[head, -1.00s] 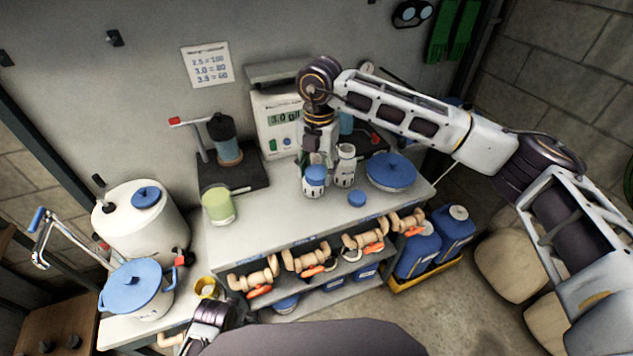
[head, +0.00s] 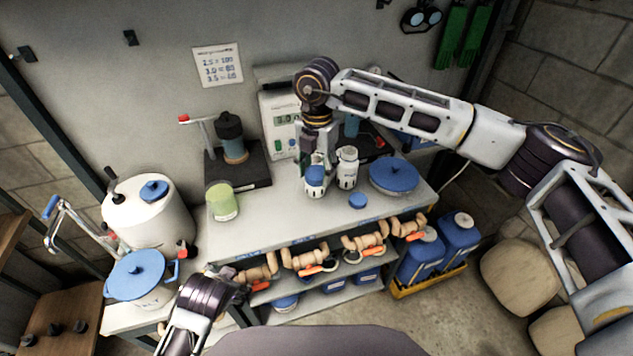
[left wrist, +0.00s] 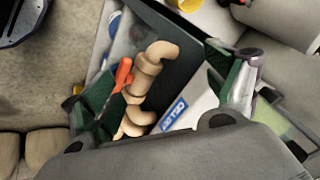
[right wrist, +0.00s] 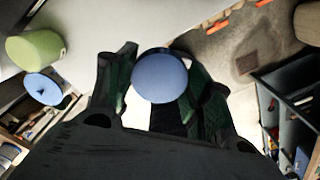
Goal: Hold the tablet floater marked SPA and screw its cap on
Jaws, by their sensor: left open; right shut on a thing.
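My right gripper (head: 318,158) is over the bench, shut on a white floater with a blue top (head: 315,177). In the right wrist view its round blue top (right wrist: 160,78) shows between the green-lined fingers. A second white floater (head: 347,168) with a pale top stands upright just to its right. A loose blue cap (head: 358,200) lies on the bench in front of them. Any SPA marking is too small to read. My left gripper (left wrist: 168,88) is open, low at the bench's front left, with tan pipe fittings (left wrist: 148,75) in view beyond its fingers.
A green cup (head: 222,202) stands on the bench (head: 270,220) to the left, and a blue-lidded dish (head: 394,176) to the right. A display unit (head: 285,122) stands behind. Tan fittings with orange handles (head: 310,262) line the shelf below. A blue-lidded pot (head: 140,278) is at left.

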